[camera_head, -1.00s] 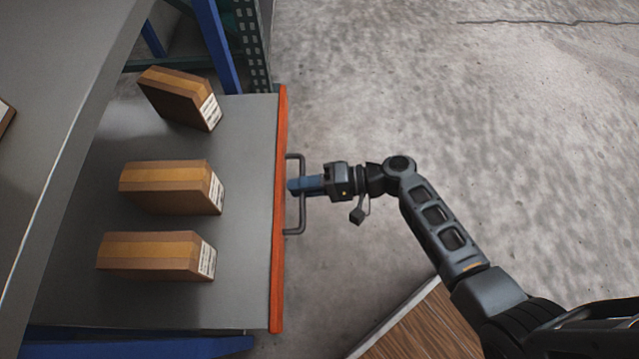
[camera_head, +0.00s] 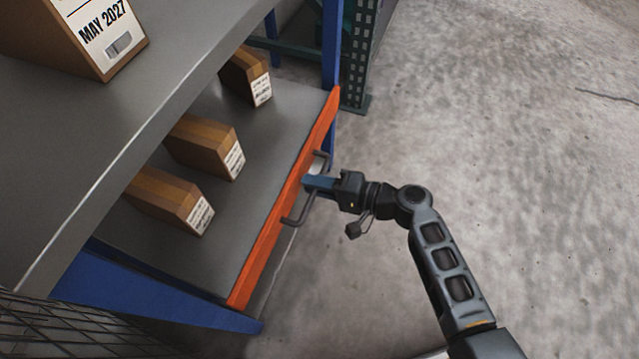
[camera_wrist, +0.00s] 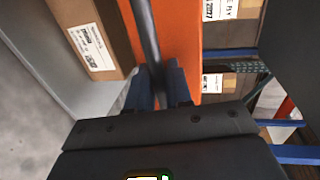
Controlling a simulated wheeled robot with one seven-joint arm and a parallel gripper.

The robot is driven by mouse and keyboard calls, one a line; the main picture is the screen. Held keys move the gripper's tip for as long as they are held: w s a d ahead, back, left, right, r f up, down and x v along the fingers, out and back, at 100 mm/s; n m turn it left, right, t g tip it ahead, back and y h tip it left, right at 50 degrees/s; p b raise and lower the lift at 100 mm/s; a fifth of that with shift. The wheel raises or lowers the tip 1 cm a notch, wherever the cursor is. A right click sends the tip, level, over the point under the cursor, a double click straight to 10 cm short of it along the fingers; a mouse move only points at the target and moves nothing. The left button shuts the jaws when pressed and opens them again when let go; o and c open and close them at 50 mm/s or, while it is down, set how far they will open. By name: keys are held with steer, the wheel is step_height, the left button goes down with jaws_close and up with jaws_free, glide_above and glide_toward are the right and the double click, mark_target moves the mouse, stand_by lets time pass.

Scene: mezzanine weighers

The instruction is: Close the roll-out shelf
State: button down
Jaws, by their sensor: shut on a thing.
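The roll-out shelf (camera_head: 262,122) is a grey deck with an orange front edge (camera_head: 268,233), partly out from under the upper grey shelf. A dark bar handle (camera_head: 292,220) stands off the orange front. My gripper (camera_head: 310,185) is shut on the handle near its middle. In the wrist view, the handle (camera_wrist: 147,40) runs between the blue fingers of my gripper (camera_wrist: 158,84), against the orange front (camera_wrist: 175,30). Three brown cartons sit on the shelf: a far one (camera_head: 240,76), a middle one (camera_head: 203,146) and a near one (camera_head: 165,198).
The upper shelf (camera_head: 150,110) overhangs the roll-out shelf and bears a large carton (camera_head: 85,45). A blue upright (camera_head: 331,50) and a green perforated post (camera_head: 358,60) stand at the far end. A black wire mesh (camera_head: 60,325) is at lower left. Concrete floor (camera_head: 500,150) lies clear to the right.

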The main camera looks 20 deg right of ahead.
steer(key=shift+a, duration=0.25)
steer(key=c, duration=1.2)
jaws_free()
steer(key=shift+w, duration=0.1)
steer(key=shift+d, duration=0.15)
steer(key=shift+p+v, duration=1)
steer(key=shift+v, duration=2.85)
